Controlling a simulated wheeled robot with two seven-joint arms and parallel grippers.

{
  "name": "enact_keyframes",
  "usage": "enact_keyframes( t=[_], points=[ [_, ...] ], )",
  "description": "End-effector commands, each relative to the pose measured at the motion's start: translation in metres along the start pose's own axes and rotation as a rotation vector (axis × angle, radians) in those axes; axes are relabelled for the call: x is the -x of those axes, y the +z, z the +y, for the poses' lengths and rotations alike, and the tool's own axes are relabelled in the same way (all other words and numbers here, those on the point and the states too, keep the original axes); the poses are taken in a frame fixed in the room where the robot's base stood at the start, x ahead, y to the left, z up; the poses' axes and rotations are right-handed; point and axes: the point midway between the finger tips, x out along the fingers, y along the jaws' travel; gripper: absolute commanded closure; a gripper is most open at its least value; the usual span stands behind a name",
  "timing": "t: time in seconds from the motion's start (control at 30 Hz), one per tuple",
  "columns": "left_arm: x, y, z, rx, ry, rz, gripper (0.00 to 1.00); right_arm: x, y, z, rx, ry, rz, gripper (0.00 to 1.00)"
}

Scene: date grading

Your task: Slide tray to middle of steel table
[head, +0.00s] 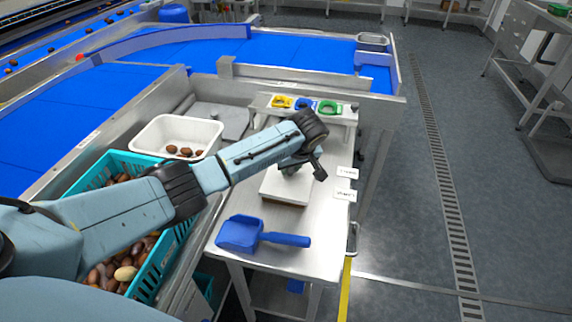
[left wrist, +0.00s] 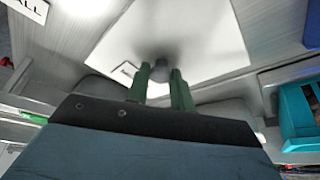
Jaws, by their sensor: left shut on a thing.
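The tray, a flat white square (head: 285,190), lies on the steel table (head: 320,225) around its middle, behind a blue scoop. My left gripper (head: 291,170) reaches over the tray's far part, its fingers mostly hidden by my wrist in the head view. In the left wrist view the green fingers (left wrist: 160,88) are shut around a small grey knob-like part (left wrist: 160,71) at the edge of the white tray surface (left wrist: 195,30). Whether that part belongs to the tray is hard to tell. My right gripper is not in view.
The blue scoop (head: 240,235) lies at the table's near end. Two white label cards (head: 346,172) sit along the right edge. A white tub (head: 156,133) and a teal crate (head: 150,264) of dates are left.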

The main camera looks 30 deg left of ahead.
Motion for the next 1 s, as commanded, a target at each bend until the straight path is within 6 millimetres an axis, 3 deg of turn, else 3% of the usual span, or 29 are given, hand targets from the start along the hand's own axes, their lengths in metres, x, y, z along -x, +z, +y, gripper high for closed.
enact_keyframes(
  t=[0.43,1.0],
  points=[
    [0.006,0.012,0.017,0.0,0.001,0.0,0.98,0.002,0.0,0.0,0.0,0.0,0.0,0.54],
    [0.006,0.012,0.018,0.001,0.0,0.0,0.98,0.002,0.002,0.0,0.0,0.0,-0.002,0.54]
  ],
)
